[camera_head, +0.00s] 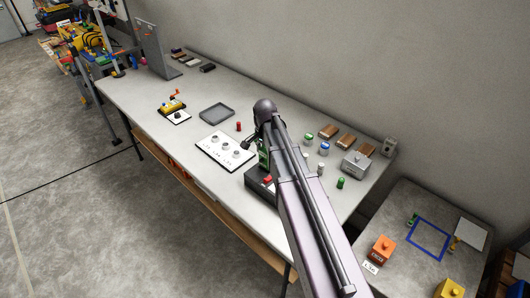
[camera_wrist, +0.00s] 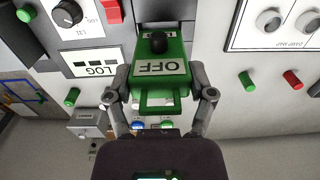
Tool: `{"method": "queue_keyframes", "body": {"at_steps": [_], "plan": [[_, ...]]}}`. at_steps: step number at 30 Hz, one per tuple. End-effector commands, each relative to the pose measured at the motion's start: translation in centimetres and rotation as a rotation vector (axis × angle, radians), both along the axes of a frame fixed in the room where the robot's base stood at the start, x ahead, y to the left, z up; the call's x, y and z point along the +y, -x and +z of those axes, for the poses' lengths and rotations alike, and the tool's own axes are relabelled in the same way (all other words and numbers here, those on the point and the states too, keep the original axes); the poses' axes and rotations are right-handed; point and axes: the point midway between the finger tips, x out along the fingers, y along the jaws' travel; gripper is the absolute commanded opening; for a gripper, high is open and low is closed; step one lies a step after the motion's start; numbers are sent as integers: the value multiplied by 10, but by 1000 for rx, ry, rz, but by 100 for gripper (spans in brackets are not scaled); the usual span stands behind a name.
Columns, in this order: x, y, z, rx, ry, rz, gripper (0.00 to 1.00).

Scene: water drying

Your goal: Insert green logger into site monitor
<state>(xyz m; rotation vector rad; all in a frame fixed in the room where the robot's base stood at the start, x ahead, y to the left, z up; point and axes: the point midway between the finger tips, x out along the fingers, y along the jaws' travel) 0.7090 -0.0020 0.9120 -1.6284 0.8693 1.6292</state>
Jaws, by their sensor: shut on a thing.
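The green logger (camera_wrist: 172,50) has a white OFF label and a black knob. My gripper (camera_wrist: 161,88) is shut on it, with one finger on each side. In the head view the logger (camera_head: 263,159) shows as a small green patch below my dark wrist, above a dark box with a red part. The site monitor seems to be this box (camera_head: 255,186), partly hidden by my arm. In the wrist view its grey panel (camera_wrist: 90,38) shows a dial, a red block, a green button and a LOG label, close behind and left of the logger. I cannot tell whether they touch.
A white board (camera_head: 213,155) with round pieces lies left of my gripper, with a grey tray (camera_head: 216,113) behind it. Small red and green cylinders, jars, brown blocks and a grey box (camera_head: 355,165) stand around. A side table (camera_head: 400,262) holds orange and yellow boxes.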

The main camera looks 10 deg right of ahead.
Motion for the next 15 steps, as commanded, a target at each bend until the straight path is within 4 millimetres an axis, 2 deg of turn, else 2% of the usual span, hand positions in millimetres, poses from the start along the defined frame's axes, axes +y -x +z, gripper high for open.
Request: {"method": "queue_keyframes", "body": {"at_steps": [5,15], "plan": [[0,0,3,0,0,0,21],[-1,0,23,0,0,-1,21]]}}
